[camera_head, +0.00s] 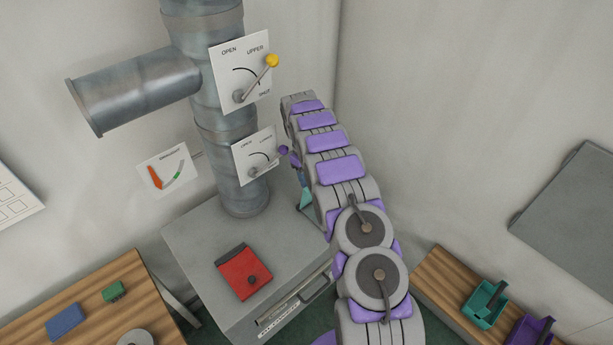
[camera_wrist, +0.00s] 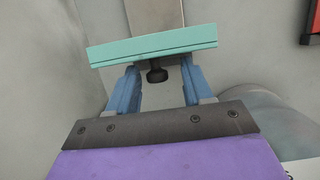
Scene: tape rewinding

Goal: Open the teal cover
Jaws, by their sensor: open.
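The teal cover (camera_wrist: 155,45) shows nearly edge-on in the wrist view as a wide teal slab, and a dark round knob (camera_wrist: 157,76) sticks out below it. My gripper (camera_wrist: 160,88) is open, with one blue finger on each side of the knob and gaps between. I cannot tell if the fingertips touch the slab. In the head view a small part of the teal cover (camera_head: 306,198) shows beside the right side of the grey cabinet (camera_head: 190,235). My arm hides much of it there, and my blue fingers (camera_head: 303,179) are just above it.
A red cover (camera_head: 240,272) with a dark knob lies on the cabinet top. A metal pipe (camera_head: 240,190) rises behind it, with a yellow-knobbed lever (camera_head: 271,61) and a purple-knobbed lever (camera_head: 283,150) near my arm. A bench at right holds teal (camera_head: 485,303) and purple (camera_head: 530,331) bins.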

